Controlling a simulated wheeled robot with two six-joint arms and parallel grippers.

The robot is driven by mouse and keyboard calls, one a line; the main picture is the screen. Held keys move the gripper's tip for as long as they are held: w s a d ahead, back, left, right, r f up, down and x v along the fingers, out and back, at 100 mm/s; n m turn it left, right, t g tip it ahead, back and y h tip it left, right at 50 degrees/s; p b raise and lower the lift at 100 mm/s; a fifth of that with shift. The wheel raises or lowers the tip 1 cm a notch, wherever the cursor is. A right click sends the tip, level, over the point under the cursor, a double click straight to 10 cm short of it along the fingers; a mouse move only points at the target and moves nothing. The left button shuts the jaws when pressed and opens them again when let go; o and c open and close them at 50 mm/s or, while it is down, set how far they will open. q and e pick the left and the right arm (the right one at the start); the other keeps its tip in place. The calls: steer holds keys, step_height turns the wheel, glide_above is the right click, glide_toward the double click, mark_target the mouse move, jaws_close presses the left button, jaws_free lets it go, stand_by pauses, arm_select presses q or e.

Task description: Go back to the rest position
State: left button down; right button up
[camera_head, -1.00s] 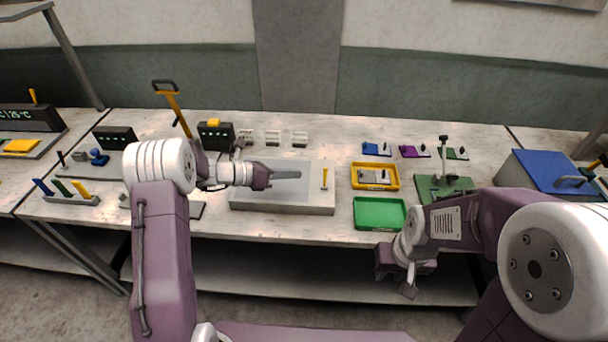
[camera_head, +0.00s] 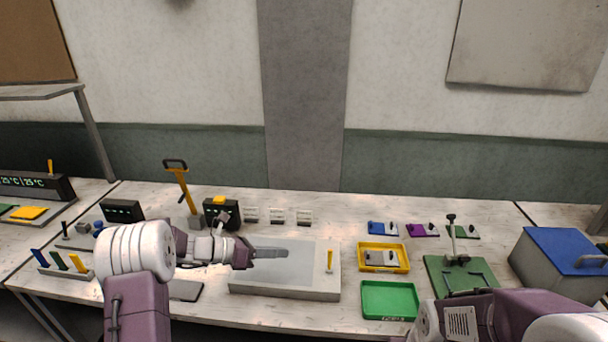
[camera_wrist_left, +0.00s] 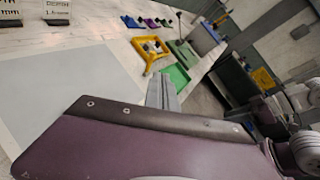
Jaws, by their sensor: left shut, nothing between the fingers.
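My left gripper (camera_head: 270,253) is shut and empty. In the head view it points right above the grey slab with the pale top (camera_head: 285,293). In the left wrist view its closed fingers (camera_wrist_left: 162,95) point away over the bench, with the slab's pale top (camera_wrist_left: 65,95) to their left. My right arm (camera_head: 480,318) shows at the bottom right of the head view, and its gripper is out of the frame.
A green tray (camera_head: 389,300), a yellow tray (camera_head: 382,257) and a green press plate (camera_head: 460,275) stand right of the slab. A blue-lidded box (camera_head: 565,252) is at far right. A yellow-handled lever (camera_head: 180,190) stands behind my left arm.

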arm_select(q)
steer(key=s+d+r+m+g, duration=0.35)
steer(key=s+d+r, duration=0.2)
steer(key=d, duration=0.25)
steer(key=s+f+m+g+y, duration=0.25)
steer(key=s+f+m, duration=0.2)
steer(key=s, duration=0.35)
steer(key=s+a+f+m+y, duration=0.4)
steer(key=s+a+m+y, duration=0.1)
steer(key=m, duration=0.5)
steer(key=s+a+f+m+t+y, duration=0.1)
steer(key=s+a+f+m+y, duration=0.3)
steer(key=a+m, duration=0.4)
steer(key=shift+s+a+f+m+t+y, duration=0.15)
steer(key=shift+s+f+m+t+y, duration=0.25)
steer(key=shift+s+m, duration=0.65)
